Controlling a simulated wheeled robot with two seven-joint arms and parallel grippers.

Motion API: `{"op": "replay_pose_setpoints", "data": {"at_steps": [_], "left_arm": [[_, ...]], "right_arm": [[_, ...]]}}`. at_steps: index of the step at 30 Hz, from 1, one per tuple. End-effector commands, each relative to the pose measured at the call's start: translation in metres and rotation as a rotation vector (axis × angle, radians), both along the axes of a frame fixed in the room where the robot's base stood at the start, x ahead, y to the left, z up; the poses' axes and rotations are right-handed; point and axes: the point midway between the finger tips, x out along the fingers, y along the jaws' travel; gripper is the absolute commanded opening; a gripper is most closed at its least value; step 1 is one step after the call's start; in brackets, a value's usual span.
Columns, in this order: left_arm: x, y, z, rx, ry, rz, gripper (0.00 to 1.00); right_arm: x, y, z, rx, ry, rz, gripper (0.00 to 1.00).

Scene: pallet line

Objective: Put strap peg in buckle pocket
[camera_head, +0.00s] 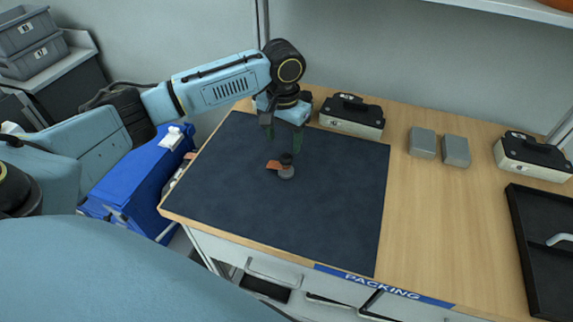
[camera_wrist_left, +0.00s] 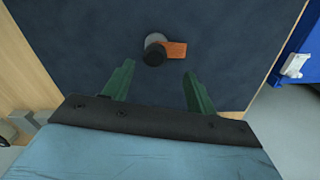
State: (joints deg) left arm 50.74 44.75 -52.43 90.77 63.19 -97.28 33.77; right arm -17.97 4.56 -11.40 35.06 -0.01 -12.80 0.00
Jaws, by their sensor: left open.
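A small piece with a black knob (camera_head: 286,159), a grey round part (camera_head: 287,172) and an orange-brown tab (camera_head: 274,165) is on the dark mat, apparently the strap peg. In the left wrist view the black knob (camera_wrist_left: 154,56) stands just beyond the fingertips, with the tab (camera_wrist_left: 174,50) pointing right. My left gripper (camera_head: 284,142) is open, pointing down above the piece, with its green fingers apart and nothing between them. I cannot make out a buckle pocket for certain. My right gripper is not in view.
The dark mat (camera_head: 225,190) is otherwise clear. Two grey blocks (camera_head: 423,142) (camera_head: 456,151) and two black-and-white devices (camera_head: 351,117) (camera_head: 533,156) stand at the back. A black tray (camera_head: 545,215) lies at right. A blue bin (camera_head: 140,180) stands left of the table.

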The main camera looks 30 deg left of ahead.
Motion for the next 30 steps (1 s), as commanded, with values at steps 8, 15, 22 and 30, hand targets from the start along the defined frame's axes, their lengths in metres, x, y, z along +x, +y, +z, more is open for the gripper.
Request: {"op": "replay_pose_setpoints", "data": {"at_steps": [8,15,22,30], "left_arm": [[-0.001,-0.002,-0.025,-0.001,0.0,-0.001,0.57],[-0.004,-0.007,-0.06,0.001,0.001,-0.001,0.57],[-0.004,-0.007,-0.073,0.0,-0.001,-0.002,0.57],[-0.004,-0.007,-0.072,0.0,-0.002,-0.002,0.41]], "right_arm": [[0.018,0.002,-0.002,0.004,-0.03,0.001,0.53],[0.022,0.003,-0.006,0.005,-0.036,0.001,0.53],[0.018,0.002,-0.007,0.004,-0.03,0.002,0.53],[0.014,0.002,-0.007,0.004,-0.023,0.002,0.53]]}}
